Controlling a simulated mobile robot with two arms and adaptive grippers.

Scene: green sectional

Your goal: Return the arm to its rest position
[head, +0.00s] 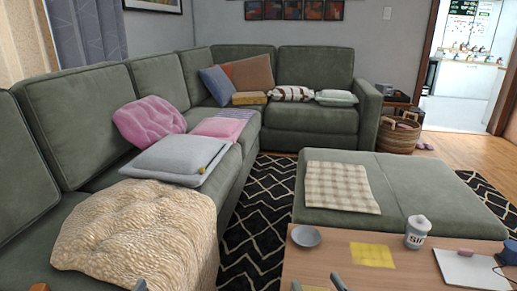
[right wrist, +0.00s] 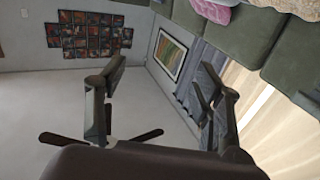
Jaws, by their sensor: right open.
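My right gripper (right wrist: 160,85) shows in the right wrist view with its two fingers spread wide apart and nothing between them. The wall and floor-like pale surface lie behind it. In the head view, two grey tips (head: 318,284) rise at the bottom edge in front of the wooden table; they look like my right gripper's fingers. A small grey tip (head: 140,285) at the bottom left, by the cream blanket, may be part of my left gripper. The rest of both arms is below the picture, so the left gripper's opening is hidden.
A wooden table (head: 300,262) holds a grey bowl (head: 306,236), yellow cloth (head: 372,254), white jar (head: 417,232) and white flat item (head: 465,267). Beyond stands a green ottoman (head: 420,190). The green sectional (head: 55,130) with pillows and a cream blanket (head: 140,235) fills the left.

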